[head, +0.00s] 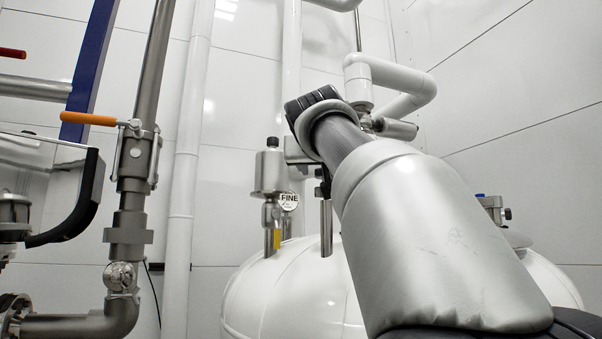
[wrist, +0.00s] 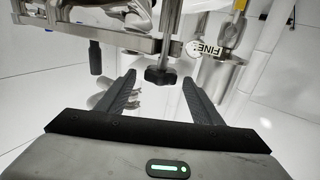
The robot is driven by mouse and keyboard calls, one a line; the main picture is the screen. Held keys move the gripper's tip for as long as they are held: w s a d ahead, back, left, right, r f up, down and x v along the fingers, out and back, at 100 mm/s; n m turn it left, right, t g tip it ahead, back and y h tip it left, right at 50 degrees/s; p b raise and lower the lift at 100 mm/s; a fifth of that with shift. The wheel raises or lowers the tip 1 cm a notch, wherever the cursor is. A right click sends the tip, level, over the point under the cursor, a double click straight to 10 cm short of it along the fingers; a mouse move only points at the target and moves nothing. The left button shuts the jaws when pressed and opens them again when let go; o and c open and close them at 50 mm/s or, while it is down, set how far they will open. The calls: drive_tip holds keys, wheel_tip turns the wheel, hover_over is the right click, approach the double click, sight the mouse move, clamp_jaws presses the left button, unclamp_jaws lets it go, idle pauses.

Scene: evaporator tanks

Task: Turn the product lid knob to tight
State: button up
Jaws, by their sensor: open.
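In the wrist view, a dark lobed knob (wrist: 160,76) sits on the end of a metal bolt beside the shiny lid fitting (wrist: 112,14). My gripper (wrist: 158,82) is open, with its two black fingers apart. In the picture, the knob lies between the fingertips, near their ends. I see no finger clearly touching it, and the depth gap is hard to judge. In the head view, my arm covers the middle of the white tank (head: 295,285), and the gripper's fingers and this knob cannot be made out.
A round "FINE" tag (head: 289,201) hangs by a metal valve (head: 270,173) on the tank; the tag also shows close by in the wrist view (wrist: 207,50). A black handle (wrist: 95,58) hangs left of the knob. Pipes with an orange lever (head: 88,119) stand at left.

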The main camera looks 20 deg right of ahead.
drive_tip(key=b+v, duration=0.3)
drive_tip(key=v, duration=0.8)
drive_tip(key=shift+b, duration=0.3)
